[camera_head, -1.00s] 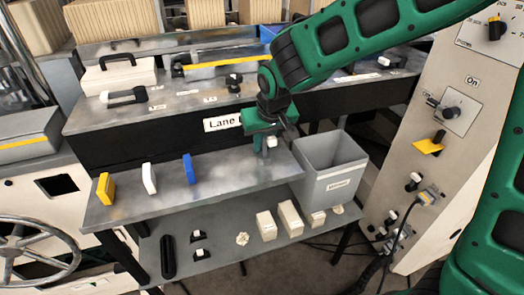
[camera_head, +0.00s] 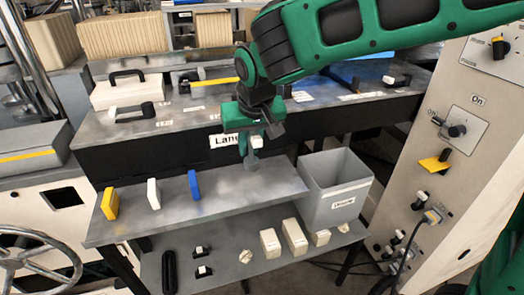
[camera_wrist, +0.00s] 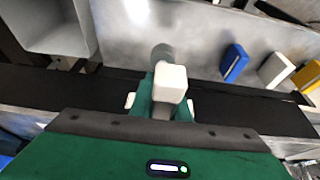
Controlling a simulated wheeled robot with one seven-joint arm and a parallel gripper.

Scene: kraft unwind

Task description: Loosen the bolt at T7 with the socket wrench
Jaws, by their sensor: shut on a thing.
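My gripper (camera_head: 251,143) is shut on a tool with a white block-like handle (camera_wrist: 170,85) and a grey round end (camera_wrist: 163,53), which looks like the socket wrench. In the head view the tool (camera_head: 252,161) hangs below the jaws, in front of the black bench face and above the middle shelf. The wrist view shows the white part between the green fingers (camera_wrist: 165,102). The bolt at T7 cannot be made out; the small labels on the bench are too small to read, and my arm hides part of the bench top.
A grey bin (camera_head: 335,190) stands right of the shelf (camera_head: 225,197). Yellow (camera_head: 110,203), white (camera_head: 153,193) and blue (camera_head: 194,185) blocks stand on the shelf's left half. A control panel (camera_head: 460,130) with knobs rises at the right. Several small items lie on the lower shelf.

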